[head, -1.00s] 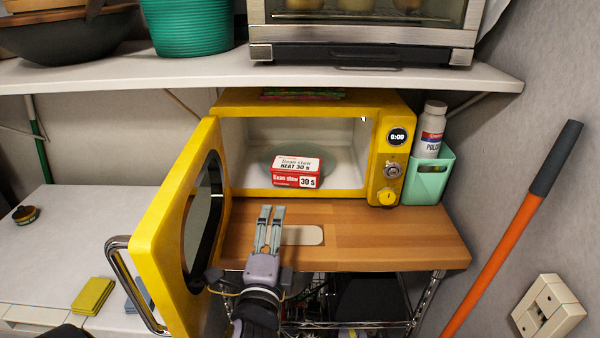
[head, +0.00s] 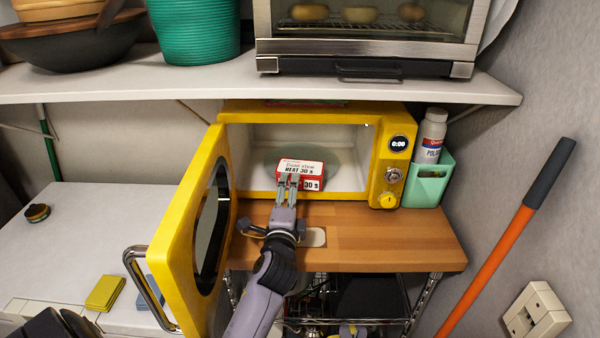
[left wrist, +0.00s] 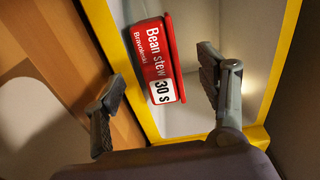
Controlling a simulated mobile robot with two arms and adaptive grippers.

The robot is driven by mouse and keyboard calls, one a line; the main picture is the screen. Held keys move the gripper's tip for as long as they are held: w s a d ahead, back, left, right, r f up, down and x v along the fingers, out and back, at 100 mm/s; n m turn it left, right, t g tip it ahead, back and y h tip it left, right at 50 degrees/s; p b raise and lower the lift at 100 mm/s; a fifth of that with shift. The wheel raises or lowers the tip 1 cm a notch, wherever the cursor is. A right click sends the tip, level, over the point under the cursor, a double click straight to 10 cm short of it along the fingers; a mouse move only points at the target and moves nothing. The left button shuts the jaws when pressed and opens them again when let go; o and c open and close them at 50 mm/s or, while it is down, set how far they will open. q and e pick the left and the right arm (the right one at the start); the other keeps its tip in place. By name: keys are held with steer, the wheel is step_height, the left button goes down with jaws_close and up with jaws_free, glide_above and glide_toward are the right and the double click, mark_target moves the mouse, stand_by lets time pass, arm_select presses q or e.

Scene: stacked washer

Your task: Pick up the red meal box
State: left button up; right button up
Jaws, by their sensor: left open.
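The red meal box (head: 301,172) has a white top and reads "Bean stew" and "30 s". It sits inside the open yellow microwave (head: 318,109), near the front of its white cavity. My left gripper (head: 288,180) is in front of the box and overlaps its front left part in the head view. In the left wrist view the box (left wrist: 159,60) lies ahead, between the two spread fingers of the gripper (left wrist: 165,100). Neither finger visibly touches it.
The microwave door (head: 181,245) stands open on the left, close to my left arm. A wooden board (head: 390,235) lies under the microwave. A teal holder (head: 428,182) with a white bottle (head: 431,135) stands to its right. A shelf (head: 180,85) runs above.

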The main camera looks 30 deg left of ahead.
arm_select(q)
steer(key=x, duration=0.2)
steer(key=shift+w, duration=0.4)
steer(key=shift+w+a+f+p, duration=0.2)
steer(key=shift+w+p, duration=0.1)
steer(key=shift+w, duration=0.1)
steer(key=shift+s, duration=0.15)
steer(key=shift+c, duration=0.7)
steer(key=c, duration=1.3)
